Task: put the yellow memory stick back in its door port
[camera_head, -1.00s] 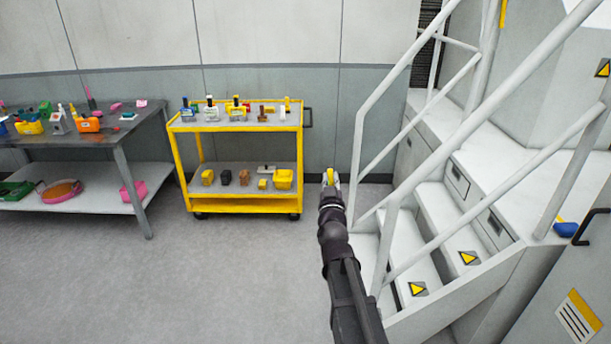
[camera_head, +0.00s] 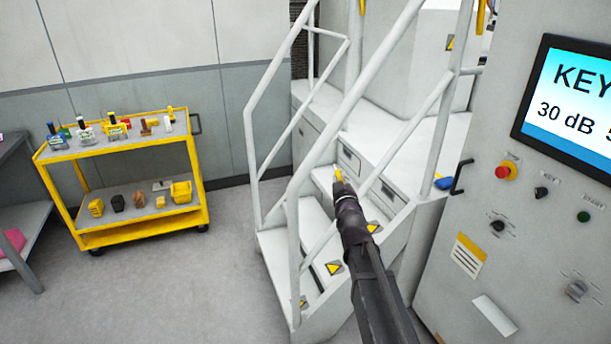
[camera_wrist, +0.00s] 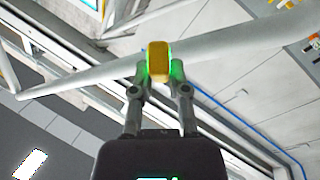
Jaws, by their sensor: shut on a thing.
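My gripper (camera_head: 339,178) is at the end of my dark arm, in front of the white stairs in the head view. A small yellow thing shows at its tip. In the wrist view my gripper (camera_wrist: 160,78) is shut on the yellow memory stick (camera_wrist: 159,58), with green light on both sides of it. On the right in the head view stands a grey cabinet front (camera_head: 455,315) with a screen, knobs and a black handle. I cannot make out the stick's door port on it.
White stairs (camera_head: 345,255) with railings (camera_head: 270,190) fill the middle, close to my arm. A blue and yellow thing (camera_head: 444,183) lies by the black handle (camera_head: 461,177). A yellow cart (camera_head: 125,235) with several small items stands left. The floor between cart and stairs is clear.

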